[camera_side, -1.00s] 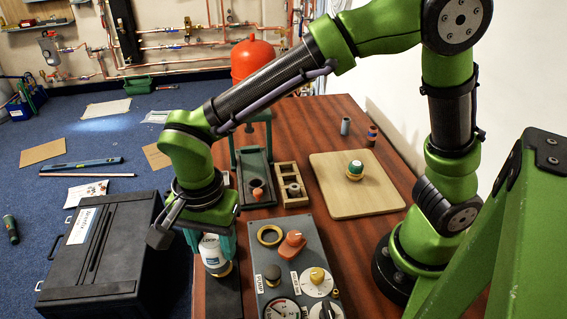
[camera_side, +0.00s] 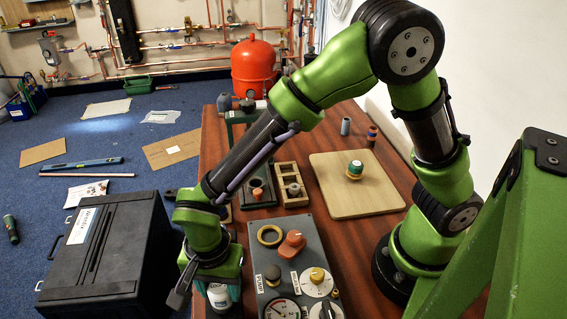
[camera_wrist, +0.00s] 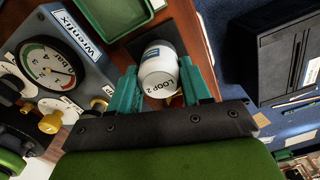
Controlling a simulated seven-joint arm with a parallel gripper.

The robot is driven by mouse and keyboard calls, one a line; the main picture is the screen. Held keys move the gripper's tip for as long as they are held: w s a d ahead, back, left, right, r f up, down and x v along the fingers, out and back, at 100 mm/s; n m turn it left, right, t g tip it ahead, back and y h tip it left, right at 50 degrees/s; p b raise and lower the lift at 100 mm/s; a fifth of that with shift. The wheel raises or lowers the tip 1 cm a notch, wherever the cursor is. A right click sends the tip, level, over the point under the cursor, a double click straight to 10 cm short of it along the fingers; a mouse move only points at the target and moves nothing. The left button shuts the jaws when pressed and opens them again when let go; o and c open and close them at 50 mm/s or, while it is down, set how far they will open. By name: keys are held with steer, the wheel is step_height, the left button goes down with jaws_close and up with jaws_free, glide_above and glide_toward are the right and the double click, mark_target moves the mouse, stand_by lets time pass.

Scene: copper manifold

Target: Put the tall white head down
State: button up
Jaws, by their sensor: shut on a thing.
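The tall white head (camera_side: 219,296) is a white cylinder with a blue label. In the wrist view the white head (camera_wrist: 160,68) shows the text "LOOP 2", with a bit of gold colour below it. My gripper (camera_wrist: 162,88) has its teal fingers shut on the head's sides. In the side view my gripper (camera_side: 222,290) is low at the table's front left, left of the grey gauge panel. The head's lower end is hidden at the frame's bottom, so I cannot tell if it touches anything.
The grey gauge panel (camera_side: 284,240) with knobs and dials stands close to the right. A black case (camera_side: 105,250) is to the left. A green tray (camera_wrist: 112,14) shows in the wrist view. Behind are a wooden two-slot holder (camera_side: 292,183) and a board (camera_side: 345,200) bearing a small white-green head (camera_side: 355,168).

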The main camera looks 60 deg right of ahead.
steer(key=o, duration=1.1)
steer(key=shift+f, duration=0.1)
step_height(320, 180, up, 12)
steer(key=s+d+r+n+t, duration=0.1)
steer(key=d+r+n+t, duration=0.1)
steer(key=d, duration=0.6)
steer(key=s+d+r+n+t+y, duration=0.1)
steer(key=s+d+r+n+t, duration=0.1)
steer(key=d, duration=0.5)
steer(key=s+d+r+n+t+y, duration=0.1)
steer(key=d+r+n+t, duration=0.2)
steer(key=d, duration=0.5)
steer(key=shift+s+d+r+n, duration=0.1)
steer(key=shift+d+r+n, duration=0.1)
steer(key=shift+r+n, duration=0.25)
steer(key=shift+s+d+r+n, duration=0.15)
steer(key=shift+r+n, duration=0.1)
steer(key=shift+r, duration=0.4)
steer(key=shift+w, duration=0.1)
